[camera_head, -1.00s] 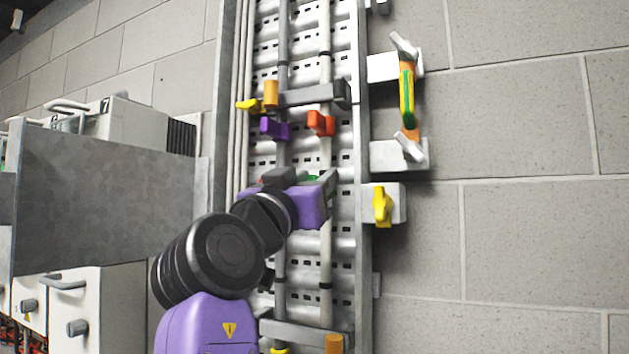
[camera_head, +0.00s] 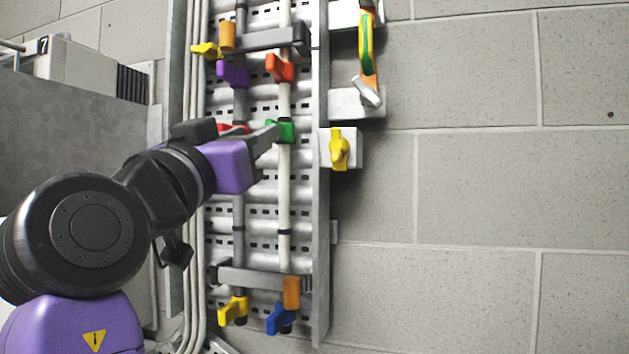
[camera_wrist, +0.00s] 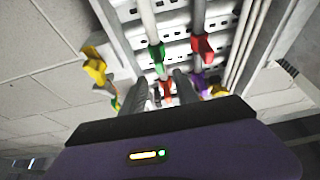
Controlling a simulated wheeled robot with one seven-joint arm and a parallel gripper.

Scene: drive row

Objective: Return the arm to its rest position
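My arm reaches in from the lower left in the head view, with its purple wrist in front of the pipe rack. My gripper (camera_head: 264,137) points up and right, and a grey finger appears close to the green handle (camera_head: 284,131). Contact cannot be told from this view. In the wrist view my two dark fingers (camera_wrist: 160,84) stand apart with nothing held between them. The green handle (camera_wrist: 157,55) shows beyond the fingertips, and an orange-red handle (camera_wrist: 166,89) shows through the gap. A red handle (camera_head: 233,128) is partly hidden behind my wrist in the head view.
Purple (camera_head: 233,74) and orange-red (camera_head: 281,67) handles sit higher on the pipes; yellow (camera_head: 233,309) and blue (camera_head: 280,319) ones sit lower. A yellow handle (camera_head: 339,149) juts from a box at the right edge. Cabinets (camera_head: 80,65) stand left. The block wall (camera_head: 480,190) is bare.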

